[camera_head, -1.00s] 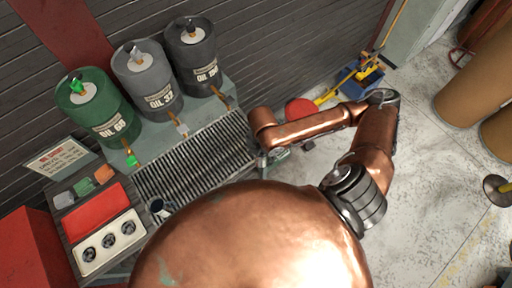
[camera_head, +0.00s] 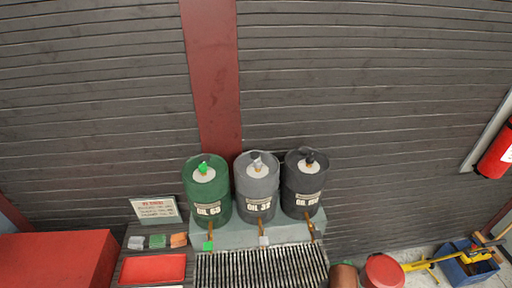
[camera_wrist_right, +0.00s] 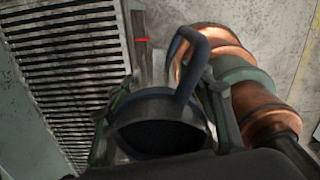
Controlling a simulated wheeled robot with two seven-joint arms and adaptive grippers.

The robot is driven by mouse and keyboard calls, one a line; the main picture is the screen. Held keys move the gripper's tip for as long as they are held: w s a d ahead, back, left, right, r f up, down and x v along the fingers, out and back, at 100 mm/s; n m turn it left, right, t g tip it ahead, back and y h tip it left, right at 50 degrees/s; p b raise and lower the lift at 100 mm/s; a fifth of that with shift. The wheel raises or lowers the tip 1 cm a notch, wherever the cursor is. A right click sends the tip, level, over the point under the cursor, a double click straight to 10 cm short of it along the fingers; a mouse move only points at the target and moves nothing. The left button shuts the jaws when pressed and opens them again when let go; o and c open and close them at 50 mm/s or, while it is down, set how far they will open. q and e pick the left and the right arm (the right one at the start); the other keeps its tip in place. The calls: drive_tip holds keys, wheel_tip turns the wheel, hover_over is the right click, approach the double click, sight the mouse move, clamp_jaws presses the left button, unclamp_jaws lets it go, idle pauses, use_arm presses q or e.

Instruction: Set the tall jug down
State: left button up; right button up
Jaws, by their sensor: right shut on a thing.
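In the right wrist view, a dark blue-grey jug (camera_wrist_right: 155,102) with a curved handle (camera_wrist_right: 196,48) fills the lower middle. I look into its dark open mouth. My right gripper (camera_wrist_right: 160,122) is shut on the jug, with one finger on each side of it. A slatted drip grate (camera_wrist_right: 65,65) lies to the left of the jug in this view. I cannot tell whether the jug touches any surface. The jug and both grippers are out of the head view. The left gripper is in neither current view.
In the head view, a green drum (camera_head: 207,195), a grey drum (camera_head: 257,190) and a black drum (camera_head: 303,185) stand behind the grate (camera_head: 262,268). A red tray (camera_head: 153,268) and a sign (camera_head: 157,209) are at left. A blue bin (camera_head: 470,268) stands at right.

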use_arm(q)
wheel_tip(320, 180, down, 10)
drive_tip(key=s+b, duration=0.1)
drive_tip(key=b, duration=0.8)
use_arm(e)
drive_tip(key=w+a+r+m, duration=0.1)
drive_tip(key=w+m, duration=0.4)
drive_tip(key=m, duration=0.5)
drive_tip(key=w+a+r+m, duration=0.2)
drive_tip(key=w+r+m, duration=0.2)
drive_tip(key=m, duration=0.7)
drive_tip(key=shift+w+a, duration=0.25)
drive_tip(key=shift+w, duration=0.55)
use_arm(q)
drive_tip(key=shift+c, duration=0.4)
